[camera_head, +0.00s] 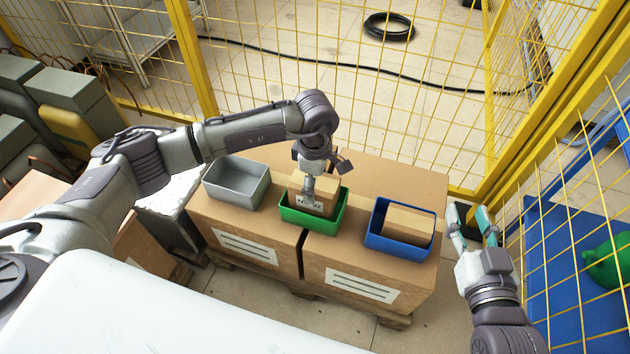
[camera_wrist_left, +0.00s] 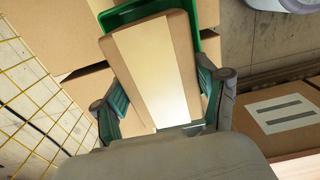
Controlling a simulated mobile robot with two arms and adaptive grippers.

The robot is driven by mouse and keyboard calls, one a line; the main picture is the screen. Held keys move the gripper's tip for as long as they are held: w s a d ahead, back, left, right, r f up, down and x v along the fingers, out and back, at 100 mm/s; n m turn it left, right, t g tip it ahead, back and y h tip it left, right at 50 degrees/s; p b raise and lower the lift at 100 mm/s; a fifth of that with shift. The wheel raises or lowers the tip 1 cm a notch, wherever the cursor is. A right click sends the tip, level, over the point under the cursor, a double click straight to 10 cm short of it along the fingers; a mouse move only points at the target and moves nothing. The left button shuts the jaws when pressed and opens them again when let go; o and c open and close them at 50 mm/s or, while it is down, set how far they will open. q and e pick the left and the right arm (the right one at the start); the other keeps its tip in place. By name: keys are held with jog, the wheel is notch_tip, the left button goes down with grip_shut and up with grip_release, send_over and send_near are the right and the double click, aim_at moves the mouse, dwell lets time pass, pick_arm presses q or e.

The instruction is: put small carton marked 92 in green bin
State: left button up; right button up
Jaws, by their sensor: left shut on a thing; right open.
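The small brown carton (camera_head: 316,192) has a white label whose number is too small to read with certainty. My left gripper (camera_head: 309,188) reaches down from above and is shut on it. The carton is at the green bin (camera_head: 312,222), over or partly inside its opening; I cannot tell if it touches the bottom. In the left wrist view the carton (camera_wrist_left: 155,70) with its pale tape strip lies between the two fingers (camera_wrist_left: 165,105), and the green bin's rim (camera_wrist_left: 135,12) shows behind it. My right gripper (camera_head: 471,222) is open and empty, right of the blue bin.
A grey bin (camera_head: 237,184), empty, stands left of the green one. A blue bin (camera_head: 402,250) at right holds another brown carton (camera_head: 408,225). The bins stand on large cardboard boxes (camera_head: 352,268). A yellow mesh fence (camera_head: 420,120) closes off the back and right.

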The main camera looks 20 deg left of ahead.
pick_arm(q)
jog(key=o, duration=1.5)
notch_tip(320, 180, up, 12)
jog(key=shift+r, duration=0.1)
